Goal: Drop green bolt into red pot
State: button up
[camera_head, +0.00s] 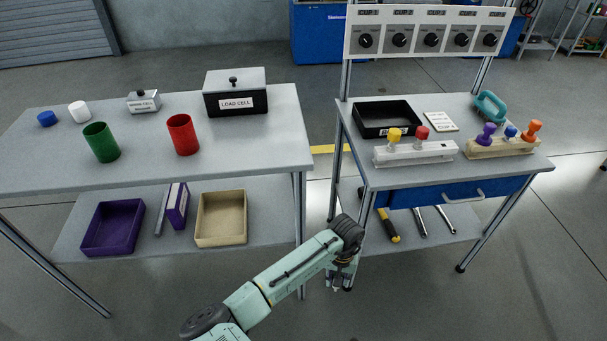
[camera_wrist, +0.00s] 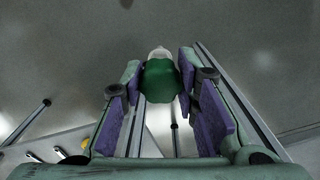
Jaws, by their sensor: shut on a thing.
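My gripper (camera_head: 341,278) hangs at the end of my arm, low in front of the gap between the two tables. In the wrist view its two purple-padded fingers (camera_wrist: 160,76) are shut on the green bolt (camera_wrist: 159,86), which has a pale tip. The bolt cannot be made out in the head view. The red pot (camera_head: 183,135) stands upright on the left table (camera_head: 258,160), to the left of and beyond my gripper. A green pot (camera_head: 101,142) stands left of the red one.
The load cell box (camera_head: 235,92), a small grey box (camera_head: 143,101) and blue (camera_head: 46,118) and white (camera_head: 79,111) caps share the left table. The right table holds a black tray (camera_head: 366,128) and holders with coloured bolts, including a white holder (camera_head: 415,153). Bins sit on the lower left shelf.

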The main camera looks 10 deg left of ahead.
aim_at(186, 150)
jog(key=u, duration=1)
jog(key=l+u, duration=0.65)
jog(key=l, duration=0.8)
jog(key=i+l+u, duration=0.1)
jog(key=u, duration=0.2)
jog(key=l, duration=0.1)
